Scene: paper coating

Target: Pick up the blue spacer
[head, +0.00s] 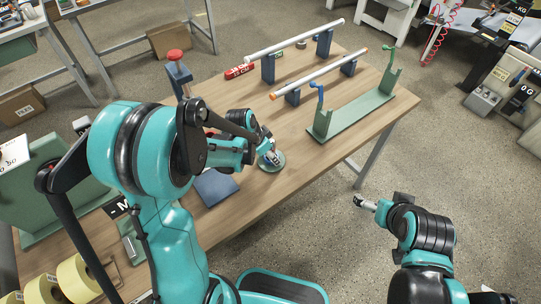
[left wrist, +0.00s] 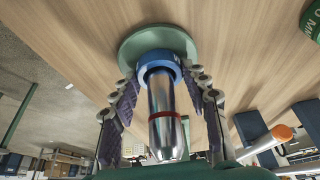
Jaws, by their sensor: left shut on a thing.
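The blue spacer (left wrist: 158,60) is a ring around a shiny metal post (left wrist: 165,118) with a red band. The post stands on a round green base (left wrist: 150,43), which also shows on the table in the head view (head: 279,166). My left gripper (head: 269,155) is down at this base. In the left wrist view, its fingers (left wrist: 160,78) are on both sides of the blue spacer, shut on it low on the post. My right gripper (head: 363,203) is off the table's front edge, over the floor; its jaws are too small to read.
On the wooden table (head: 235,93), a green bracket stand (head: 355,116) and two white rollers (head: 318,72) on blue supports lie to the right. A blue post with a red knob (head: 175,56) stands behind my left arm. A blue plate (head: 215,187) lies left of the base.

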